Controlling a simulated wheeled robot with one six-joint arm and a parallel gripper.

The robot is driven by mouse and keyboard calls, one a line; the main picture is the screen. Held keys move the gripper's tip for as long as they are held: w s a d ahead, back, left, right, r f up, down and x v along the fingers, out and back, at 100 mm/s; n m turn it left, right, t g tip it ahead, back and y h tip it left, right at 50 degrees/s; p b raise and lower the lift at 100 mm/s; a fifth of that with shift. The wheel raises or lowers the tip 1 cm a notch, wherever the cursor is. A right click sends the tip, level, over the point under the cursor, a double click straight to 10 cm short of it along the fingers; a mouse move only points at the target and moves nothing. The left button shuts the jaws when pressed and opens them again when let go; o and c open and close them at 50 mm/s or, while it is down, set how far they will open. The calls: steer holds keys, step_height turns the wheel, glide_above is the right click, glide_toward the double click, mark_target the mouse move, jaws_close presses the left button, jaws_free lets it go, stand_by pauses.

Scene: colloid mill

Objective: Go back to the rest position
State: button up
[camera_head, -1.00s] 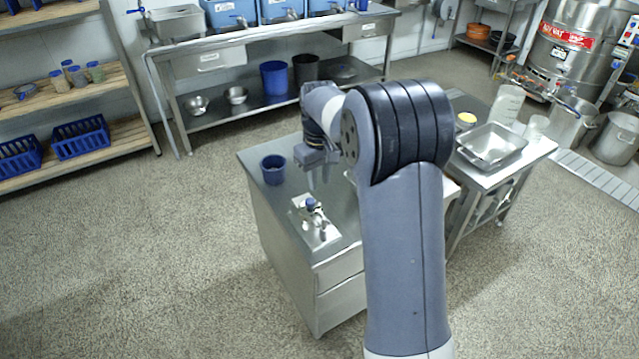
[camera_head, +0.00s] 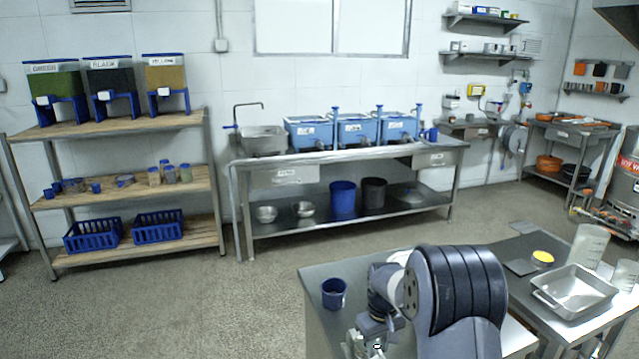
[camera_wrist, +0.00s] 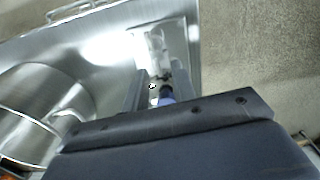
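My arm is bent over the steel worktable (camera_head: 322,272), and its forearm and wrist hide much of the tabletop in the head view. My gripper (camera_wrist: 163,78) shows in the wrist view with its two fingers apart, so it is open. Between and beyond the fingers lies a small metal fitting with a blue knob (camera_wrist: 165,95) on a bright plate (camera_wrist: 178,35); I see no contact with it. In the head view the gripper is hard to make out near the lower edge.
A blue cup (camera_head: 334,293) stands left of my wrist. A steel tray (camera_head: 573,292) and clear beaker (camera_head: 590,245) stand on the side table at right. A round steel vessel (camera_wrist: 35,112) shows in the wrist view. Open floor lies left, before the wooden shelves (camera_head: 130,190).

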stand_by(0.3)
stand_by(0.4)
step_height(320, 180, up, 11)
step_height(320, 180, down, 11)
steer(key=shift+f, duration=0.1)
steer(key=n, duration=0.3)
steer(key=shift+s+a, duration=0.15)
steer(key=shift+a, duration=0.1)
steer(key=shift+s+a+n+p, duration=0.15)
steer(key=shift+n+p, duration=0.1)
steer(key=shift+n, duration=0.7)
steer(key=shift+s+a+n+p, duration=0.1)
steer(key=shift+n+p, duration=0.1)
steer(key=shift+n, duration=0.75)
